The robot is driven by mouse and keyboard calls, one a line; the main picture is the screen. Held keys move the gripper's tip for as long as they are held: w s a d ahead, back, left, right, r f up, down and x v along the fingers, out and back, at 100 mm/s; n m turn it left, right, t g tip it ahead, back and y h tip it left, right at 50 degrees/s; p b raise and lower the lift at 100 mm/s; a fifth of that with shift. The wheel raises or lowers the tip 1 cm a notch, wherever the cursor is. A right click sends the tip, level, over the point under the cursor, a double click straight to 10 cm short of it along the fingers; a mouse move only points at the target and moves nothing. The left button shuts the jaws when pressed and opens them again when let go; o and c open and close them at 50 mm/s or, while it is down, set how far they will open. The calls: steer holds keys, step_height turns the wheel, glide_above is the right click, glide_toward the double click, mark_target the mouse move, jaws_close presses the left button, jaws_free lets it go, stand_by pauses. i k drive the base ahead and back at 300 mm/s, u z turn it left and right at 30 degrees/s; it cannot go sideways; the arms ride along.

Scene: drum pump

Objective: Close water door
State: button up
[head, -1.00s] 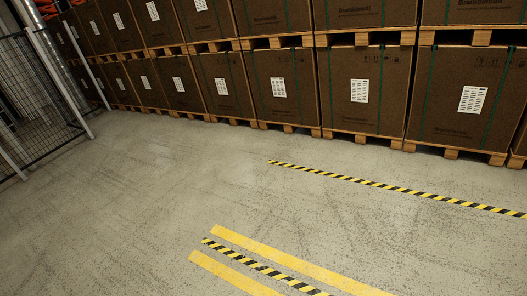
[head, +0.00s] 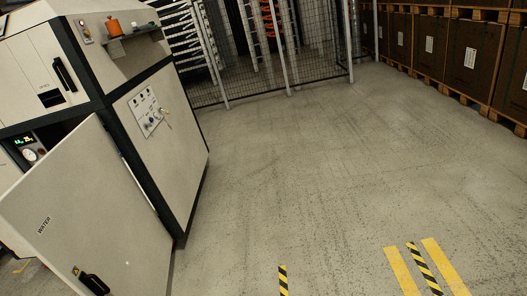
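The water door (head: 85,215) is a pale panel marked "WATER" at the left of the head view. It stands open, swung out from the white cabinet (head: 150,150). Its black handle (head: 92,284) is near the bottom edge of the picture. Behind the door, the dark opening shows a gauge and a small lit display (head: 28,148). My gripper is not in view.
A control panel with a key (head: 150,110) is on the cabinet's side, and an orange object (head: 113,27) is on a small shelf above. A mesh fence (head: 270,80) and stacked boxes (head: 460,55) stand behind. The floor (head: 290,180) right of the cabinet is clear.

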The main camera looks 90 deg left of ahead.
mark_target(80, 210)
steer(key=u, duration=1.1)
steer(key=i, duration=0.1)
steer(key=u, duration=2.6)
steer(key=i, duration=1)
steer(key=z, duration=0.05)
steer(key=k, duration=1.25)
steer(key=u, duration=0.05)
steer(key=i, duration=0.7)
steer(key=u, duration=0.25)
